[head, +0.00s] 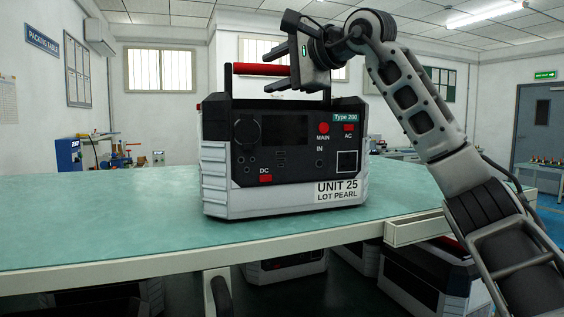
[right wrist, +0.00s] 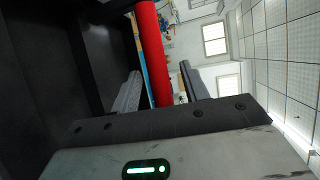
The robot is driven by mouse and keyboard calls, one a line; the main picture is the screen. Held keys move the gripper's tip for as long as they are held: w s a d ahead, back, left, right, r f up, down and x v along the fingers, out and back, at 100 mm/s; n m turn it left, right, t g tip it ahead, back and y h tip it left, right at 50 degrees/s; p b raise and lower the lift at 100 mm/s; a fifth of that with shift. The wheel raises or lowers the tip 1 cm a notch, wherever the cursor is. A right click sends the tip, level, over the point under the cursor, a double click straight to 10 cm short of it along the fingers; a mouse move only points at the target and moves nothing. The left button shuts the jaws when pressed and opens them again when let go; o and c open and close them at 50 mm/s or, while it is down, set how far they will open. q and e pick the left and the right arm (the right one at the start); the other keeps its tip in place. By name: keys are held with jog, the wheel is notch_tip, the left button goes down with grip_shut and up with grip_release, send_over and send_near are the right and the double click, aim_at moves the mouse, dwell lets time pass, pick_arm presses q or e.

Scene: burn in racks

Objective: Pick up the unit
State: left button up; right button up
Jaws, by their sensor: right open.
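The unit (head: 280,150) is a black and light grey power box labelled "UNIT 25 LOT PEARL". It stands upright on the green table (head: 110,220). Its red top handle (head: 257,69) runs across above the body. My right gripper (head: 274,69) is at the right part of the handle, its jaws pointing left. In the right wrist view the red handle (right wrist: 153,50) lies between the two open grey fingers (right wrist: 160,88), with a gap visible beside it. Whether a finger touches it I cannot tell. My left gripper is not seen.
Similar units (head: 430,275) stand below the tabletop, on the shelf or floor. The table's left side is clear. Further back are a blue machine (head: 69,154), another bench with items and a grey door (head: 540,125).

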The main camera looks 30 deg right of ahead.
grip_shut()
dwell(1.1)
jog(key=shift+s+r, duration=0.15)
jog(key=shift+r, duration=0.3)
